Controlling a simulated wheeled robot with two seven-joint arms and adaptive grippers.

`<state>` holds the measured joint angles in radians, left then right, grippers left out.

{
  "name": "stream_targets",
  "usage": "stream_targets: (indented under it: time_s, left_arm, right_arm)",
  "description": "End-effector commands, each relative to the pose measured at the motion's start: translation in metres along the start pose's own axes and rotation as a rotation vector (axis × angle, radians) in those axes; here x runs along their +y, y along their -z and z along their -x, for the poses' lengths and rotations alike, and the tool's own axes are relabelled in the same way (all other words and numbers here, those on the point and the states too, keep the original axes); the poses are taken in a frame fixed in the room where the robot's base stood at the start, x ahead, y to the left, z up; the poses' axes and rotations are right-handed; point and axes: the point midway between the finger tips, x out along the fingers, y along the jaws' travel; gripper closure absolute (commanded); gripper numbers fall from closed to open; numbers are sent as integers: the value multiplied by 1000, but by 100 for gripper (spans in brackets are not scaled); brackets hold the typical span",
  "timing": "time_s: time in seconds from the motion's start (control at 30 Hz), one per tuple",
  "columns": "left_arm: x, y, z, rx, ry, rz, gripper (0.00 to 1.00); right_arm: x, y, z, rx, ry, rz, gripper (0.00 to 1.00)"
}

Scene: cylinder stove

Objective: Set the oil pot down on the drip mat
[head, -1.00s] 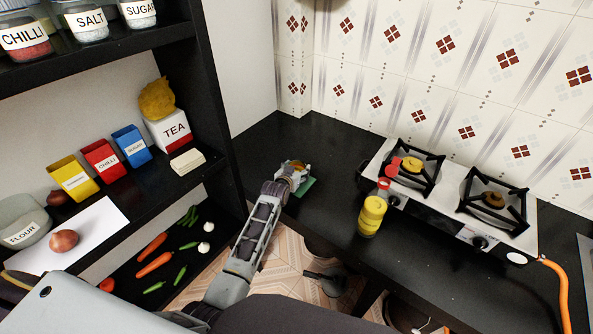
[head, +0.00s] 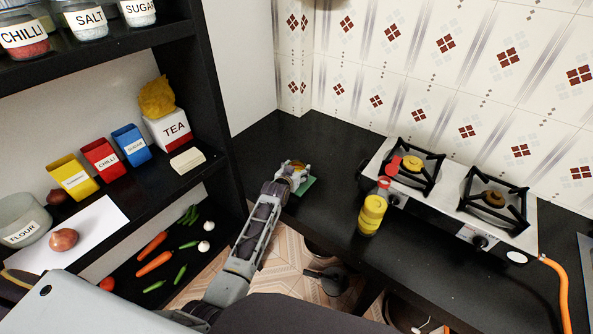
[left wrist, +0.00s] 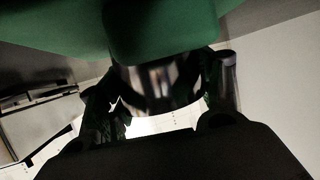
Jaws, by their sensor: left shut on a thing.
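The green drip mat (head: 308,186) lies on the black counter, left of the stove, mostly covered by my left gripper (head: 297,168). In the left wrist view a wide green surface (left wrist: 50,25), which looks like the mat, fills the top. A shiny metal body (left wrist: 158,85), which looks like the oil pot, sits between the gripper's dark fingers, and the gripper is shut on it. In the head view the pot is mostly hidden by the gripper. I cannot tell whether its base touches the mat. My right gripper is not in view.
A yellow container with a red cap (head: 372,212) stands near the counter's front edge, right of my left gripper. The two-burner stove (head: 450,195) is behind it. A black shelf with jars, boxes and vegetables stands at left. The counter (head: 300,130) behind the gripper is clear.

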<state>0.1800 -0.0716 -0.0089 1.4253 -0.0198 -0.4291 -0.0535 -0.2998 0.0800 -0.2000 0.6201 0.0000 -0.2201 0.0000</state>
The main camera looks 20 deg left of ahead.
Motion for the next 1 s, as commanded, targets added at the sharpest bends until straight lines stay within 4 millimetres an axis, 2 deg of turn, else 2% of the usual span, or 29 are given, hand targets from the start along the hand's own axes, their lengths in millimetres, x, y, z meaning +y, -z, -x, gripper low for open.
stream_targets:
  time_s: [0.1,0.13,0.33,0.77,1.0]
  left_arm:
    - [0,-1,0,0,0,0,63]
    - [0,-1,0,0,0,0,34]
    - [0,-1,0,0,0,0,10]
    - [0,-2,1,-2,0,0,10]
    - [0,-2,9,-2,0,0,10]
  right_arm:
    - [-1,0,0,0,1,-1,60]
    - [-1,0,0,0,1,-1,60]
    - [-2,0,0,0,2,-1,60]
    - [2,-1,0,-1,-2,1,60]
    - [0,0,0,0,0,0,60]
